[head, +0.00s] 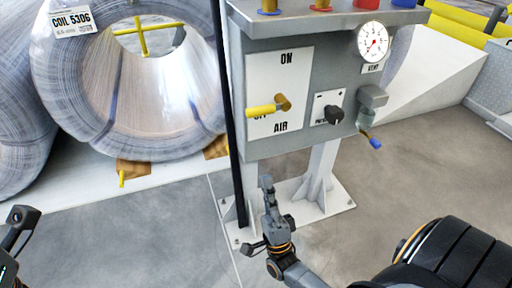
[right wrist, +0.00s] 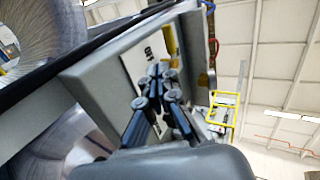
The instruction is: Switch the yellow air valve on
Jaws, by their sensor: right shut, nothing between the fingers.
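The yellow air valve handle (head: 262,111) sits on a white plate (head: 262,78) on the grey control panel. It lies nearly level and points left, partly covering the word OFF. ON is printed above it and AIR below. My right gripper (head: 266,183) is below the panel, apart from the handle, fingers pointing up. It is shut and empty. In the right wrist view its closed fingertips (right wrist: 160,72) lie in front of the panel, with a yellow piece just behind that may be the handle. Only a bit of my left wrist shows at the left edge; its fingers are out of view.
A pressure knob (head: 334,114), a gauge (head: 373,42) and a blue-tipped fitting (head: 374,142) sit right of the valve. A black vertical bar (head: 230,120) runs along the panel's left edge. Wrapped coils (head: 130,90) stand at left. Panel legs (head: 322,165) stand behind my right gripper.

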